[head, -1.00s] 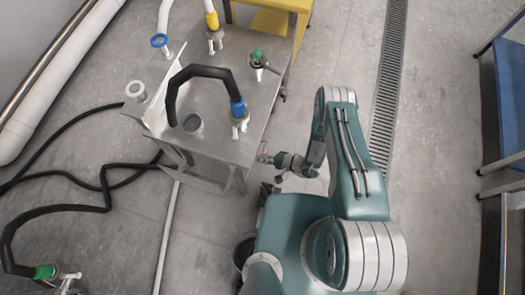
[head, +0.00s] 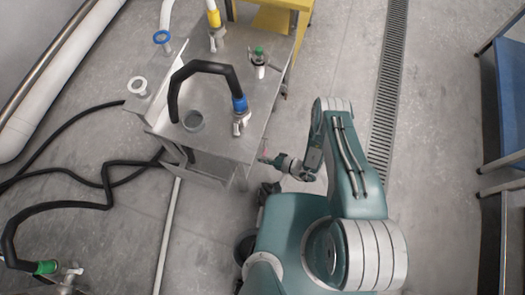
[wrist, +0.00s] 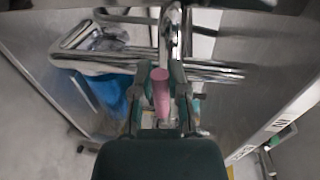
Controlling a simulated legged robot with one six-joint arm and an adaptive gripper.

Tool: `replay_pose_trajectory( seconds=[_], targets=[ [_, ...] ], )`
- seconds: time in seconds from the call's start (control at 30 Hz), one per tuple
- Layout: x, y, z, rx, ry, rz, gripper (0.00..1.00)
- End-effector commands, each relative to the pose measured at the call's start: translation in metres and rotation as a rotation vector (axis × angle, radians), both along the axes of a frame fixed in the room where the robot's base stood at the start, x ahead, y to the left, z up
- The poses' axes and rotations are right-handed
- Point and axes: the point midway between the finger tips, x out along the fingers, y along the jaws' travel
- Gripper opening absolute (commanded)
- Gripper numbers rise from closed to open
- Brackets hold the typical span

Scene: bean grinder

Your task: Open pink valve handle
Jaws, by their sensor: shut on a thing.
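The pink valve handle (wrist: 161,92) stands between my gripper's fingers in the middle of the wrist view. My gripper (wrist: 161,100) is shut on it, one finger on each side. Behind it in the wrist view is shiny metal pipework (wrist: 172,40). In the head view my gripper (head: 272,159) is small, beside the right edge of the metal table (head: 222,150). The handle shows there only as a tiny pink spot, and the valve body cannot be made out.
On the table are a black hose (head: 205,70) with a blue collar, a green-topped fitting (head: 259,62) and a yellow-collared pipe (head: 214,20). A blue bench (head: 508,100) stands at far right. The floor by the drain grate (head: 388,85) is clear. Metal panels flank my gripper in the wrist view.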

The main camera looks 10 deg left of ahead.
Motion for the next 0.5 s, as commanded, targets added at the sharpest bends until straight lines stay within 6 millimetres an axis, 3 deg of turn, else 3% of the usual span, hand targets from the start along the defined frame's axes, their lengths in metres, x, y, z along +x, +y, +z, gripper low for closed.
replay_pose_trajectory(
  seconds=[0.17, 0.2, 0.27, 0.3, 0.5],
  targets=[
    [-0.0036, -0.0003, -0.0033, -0.011, 0.007, 0.004, 0.0],
    [-0.0037, -0.0004, -0.0034, -0.011, 0.007, 0.004, 0.23],
    [-0.0037, -0.0005, -0.0035, -0.01, 0.007, 0.003, 0.5],
    [-0.0035, -0.0005, -0.0033, -0.01, 0.007, 0.003, 0.55],
    [-0.002, -0.0005, -0.0022, -0.008, 0.005, 0.001, 0.55]
  ],
)
